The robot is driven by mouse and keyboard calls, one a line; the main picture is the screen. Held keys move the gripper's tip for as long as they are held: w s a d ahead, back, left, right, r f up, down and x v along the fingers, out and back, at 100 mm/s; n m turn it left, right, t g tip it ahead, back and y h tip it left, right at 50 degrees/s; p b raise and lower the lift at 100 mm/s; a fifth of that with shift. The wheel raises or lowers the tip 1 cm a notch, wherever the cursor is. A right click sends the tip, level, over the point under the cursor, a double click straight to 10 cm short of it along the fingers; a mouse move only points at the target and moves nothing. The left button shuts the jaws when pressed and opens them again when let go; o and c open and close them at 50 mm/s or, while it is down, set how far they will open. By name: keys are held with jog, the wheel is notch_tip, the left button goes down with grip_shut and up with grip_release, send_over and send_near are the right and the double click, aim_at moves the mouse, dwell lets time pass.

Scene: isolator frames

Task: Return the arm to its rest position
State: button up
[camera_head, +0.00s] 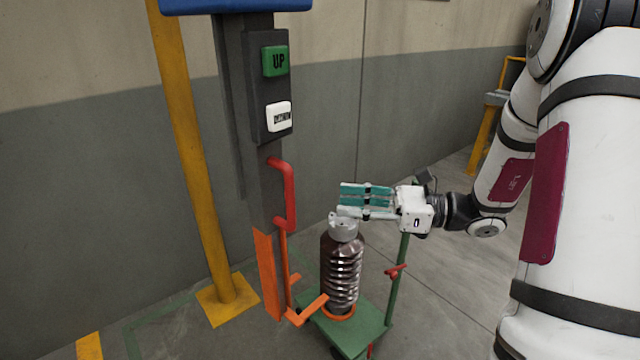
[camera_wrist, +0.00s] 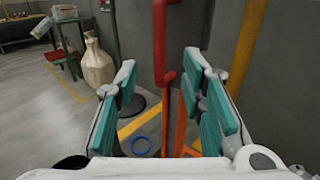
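My white arm comes in from the right side of the head view. My gripper (camera_head: 352,201), with teal finger pads, points left and sits just above the metal cap of a ribbed brown and silver insulator (camera_head: 342,272). I cannot tell whether it touches the cap. In the wrist view my gripper (camera_wrist: 162,68) has its two fingers wide apart, with nothing held between them. The red handle shows beyond the gap there.
The insulator stands on a green cart (camera_head: 372,325). To the left are a dark post with an UP button (camera_head: 275,61) and a white button (camera_head: 279,116), a red handle (camera_head: 290,195) and a yellow pole (camera_head: 190,150). A beige vase-shaped object (camera_wrist: 98,65) stands on the floor.

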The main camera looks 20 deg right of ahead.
jog(key=s+a+r+n+g+h, duration=0.1)
jog(key=s+a+r+n+g, duration=0.2)
jog(key=s+a+n+g, duration=0.6)
jog(key=s+a+n+g+h, duration=0.25)
jog(key=s+n+h, duration=0.65)
jog(key=s, duration=0.6)
jog(key=s+d+n+t+h, duration=0.4)
jog(key=s+d+n+h, duration=0.1)
jog(key=d+n+h, duration=0.1)
notch_tip(320, 180, up, 15)
jog(key=t+p, duration=0.2)
jog(key=p, duration=1.1)
jog(key=shift+w+r+t+p, duration=0.15)
jog(key=shift+w+t+p, duration=0.1)
jog(key=shift+t+p, duration=0.1)
